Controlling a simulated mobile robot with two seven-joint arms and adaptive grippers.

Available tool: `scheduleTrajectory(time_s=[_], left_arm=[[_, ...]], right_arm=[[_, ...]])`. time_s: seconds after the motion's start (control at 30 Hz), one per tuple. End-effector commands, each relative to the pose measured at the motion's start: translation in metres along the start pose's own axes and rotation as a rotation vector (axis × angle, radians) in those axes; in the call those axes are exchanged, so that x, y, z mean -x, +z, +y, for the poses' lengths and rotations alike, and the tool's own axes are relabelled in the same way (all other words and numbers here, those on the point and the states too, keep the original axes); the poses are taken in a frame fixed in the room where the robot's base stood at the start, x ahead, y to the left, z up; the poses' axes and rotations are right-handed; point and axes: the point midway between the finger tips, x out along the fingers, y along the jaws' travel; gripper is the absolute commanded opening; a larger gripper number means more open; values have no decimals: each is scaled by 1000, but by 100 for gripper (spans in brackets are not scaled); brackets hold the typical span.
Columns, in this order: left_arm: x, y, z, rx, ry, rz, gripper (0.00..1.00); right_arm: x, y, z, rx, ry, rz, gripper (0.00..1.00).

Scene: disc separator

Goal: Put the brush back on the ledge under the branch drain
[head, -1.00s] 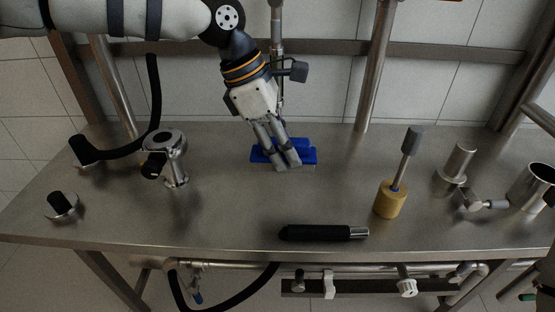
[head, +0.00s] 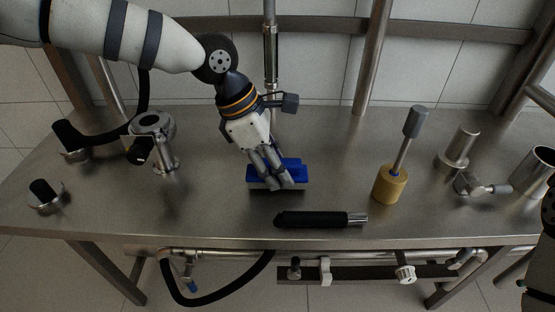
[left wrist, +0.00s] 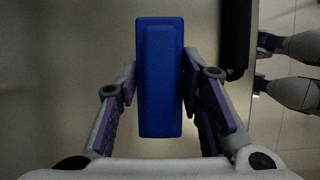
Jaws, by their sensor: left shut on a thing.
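The blue brush (head: 292,172) is a rectangular block with a pale lower side, over the middle of the table, just behind the black-handled tool. My left gripper (head: 272,182) points down and is shut on the brush. In the left wrist view the brush's blue top (left wrist: 160,80) lies between the two fingers, which press its long sides. I cannot tell how far the brush is above the table. Below the front edge is a dark ledge-like bar (head: 345,272) with pale fittings, near drain piping (head: 225,255).
A black-handled tool (head: 312,219) lies near the front edge of the steel table (head: 215,215). A yellow cylinder with a grey handle (head: 390,185) stands to its right. Metal fittings (head: 460,148) are at the right, a valve-like fitting (head: 152,130) and black hose at the left.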

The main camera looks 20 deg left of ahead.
Motion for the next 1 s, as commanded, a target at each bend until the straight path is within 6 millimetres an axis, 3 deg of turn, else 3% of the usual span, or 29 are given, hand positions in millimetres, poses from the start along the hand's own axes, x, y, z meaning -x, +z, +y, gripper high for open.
scheduleTrajectory(time_s=[0.83, 0.87, 0.93, 1.0], left_arm=[[-11, -4, 0, 0, 0, -1, 0], [-10, -4, 0, 0, 1, -1, 41], [-10, -4, 0, 0, 1, -1, 57], [-10, -4, 0, 0, 1, -1, 58]], right_arm=[[-2, 1, 0, 0, 0, -7, 40], [-2, 1, 0, 0, 0, -6, 40], [-2, 1, 0, 0, 0, -6, 40], [-2, 1, 0, 0, 0, -6, 40]])
